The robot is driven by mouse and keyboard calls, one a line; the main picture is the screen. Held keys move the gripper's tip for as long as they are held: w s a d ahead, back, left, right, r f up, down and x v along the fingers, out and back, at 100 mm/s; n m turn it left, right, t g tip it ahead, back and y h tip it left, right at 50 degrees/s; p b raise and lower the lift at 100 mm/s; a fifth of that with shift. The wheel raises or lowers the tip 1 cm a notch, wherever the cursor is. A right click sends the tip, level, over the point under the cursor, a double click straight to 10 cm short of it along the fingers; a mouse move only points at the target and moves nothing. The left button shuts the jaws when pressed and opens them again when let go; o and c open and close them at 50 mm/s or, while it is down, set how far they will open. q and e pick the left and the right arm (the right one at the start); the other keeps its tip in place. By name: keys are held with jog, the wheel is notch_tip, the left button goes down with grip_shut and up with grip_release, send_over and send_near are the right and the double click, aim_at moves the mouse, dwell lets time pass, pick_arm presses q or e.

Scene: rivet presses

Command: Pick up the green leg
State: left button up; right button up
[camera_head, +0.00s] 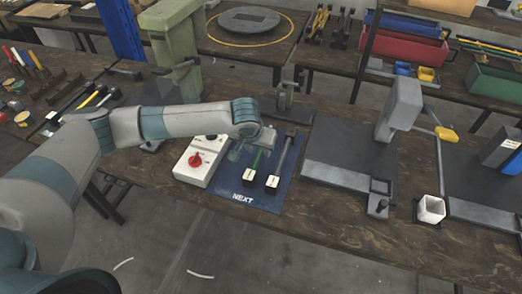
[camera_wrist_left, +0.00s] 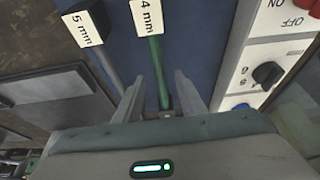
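The green leg is a thin green rod (camera_head: 256,161) with a black block at its near end, lying on the blue mat marked NEXT (camera_head: 232,196). In the left wrist view, the green leg (camera_wrist_left: 158,68) has a "4 mm" label on its block. My left gripper (camera_head: 243,150) is over the mat at the green leg. In the left wrist view, my left gripper (camera_wrist_left: 160,98) is open, with one finger on each side of the rod. I cannot tell whether the fingers touch it. My right gripper is not in view.
A grey leg labelled "5 mm" (camera_wrist_left: 85,30) lies beside the green one. A white control box with a red knob (camera_head: 196,160) stands left of the mat.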

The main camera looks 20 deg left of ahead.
aim_at(261, 153)
pick_arm(q)
jog(key=shift+x, duration=1.25)
jog(key=shift+c, duration=0.6)
grip_shut()
